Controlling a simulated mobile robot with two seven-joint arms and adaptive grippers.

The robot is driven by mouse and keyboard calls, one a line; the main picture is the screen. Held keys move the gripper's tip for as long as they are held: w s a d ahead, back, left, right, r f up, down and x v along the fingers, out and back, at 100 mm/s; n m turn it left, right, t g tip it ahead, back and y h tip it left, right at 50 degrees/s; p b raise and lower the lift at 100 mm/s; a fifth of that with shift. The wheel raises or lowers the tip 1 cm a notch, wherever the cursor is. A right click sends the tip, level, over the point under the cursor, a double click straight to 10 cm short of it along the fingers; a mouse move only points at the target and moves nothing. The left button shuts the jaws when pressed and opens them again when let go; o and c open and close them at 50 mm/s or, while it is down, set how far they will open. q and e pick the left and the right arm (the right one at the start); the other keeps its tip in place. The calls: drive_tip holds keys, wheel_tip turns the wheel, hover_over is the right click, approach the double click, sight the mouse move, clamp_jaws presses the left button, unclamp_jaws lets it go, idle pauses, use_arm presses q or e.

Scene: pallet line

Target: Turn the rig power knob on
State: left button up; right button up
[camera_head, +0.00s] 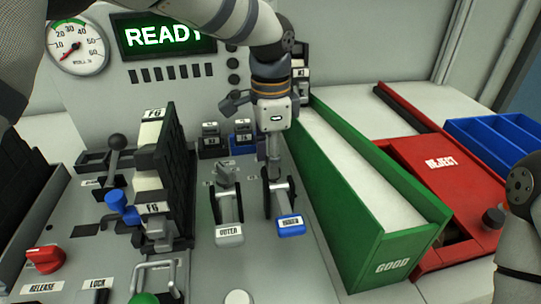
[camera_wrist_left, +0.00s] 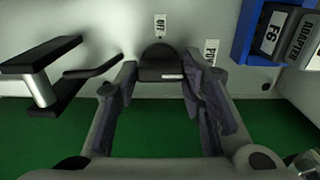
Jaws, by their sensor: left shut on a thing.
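The rig power knob is a dark knob (camera_wrist_left: 158,62) with a short white mark, seen in the left wrist view. A label reading "OFF" (camera_wrist_left: 160,25) sits just above it there, and another label, partly covered, is to its right. My left gripper (camera_head: 274,160) points down at the panel behind the two levers in the head view and hides the knob there. In the left wrist view its two fingers (camera_wrist_left: 158,88) are on either side of the knob, shut on it. My right gripper is outside the views; only part of my right arm shows at the right edge.
The lever marked "OUTER" (camera_head: 229,233) and a blue-labelled lever (camera_head: 290,225) stand close in front. The green "GOOD" chute (camera_head: 393,267) is just right of the gripper. Adapter blocks (camera_head: 243,140) stand behind. The display (camera_head: 164,37) reads "READY". A red "RELEASE" knob (camera_head: 44,259) is front left.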

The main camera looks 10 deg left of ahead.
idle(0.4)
use_arm(q)
drive_tip(key=shift+f, duration=0.1)
drive_tip(key=o, duration=1.1)
drive_tip(key=shift+o, duration=0.2)
wheel_tip(320, 180, up, 12)
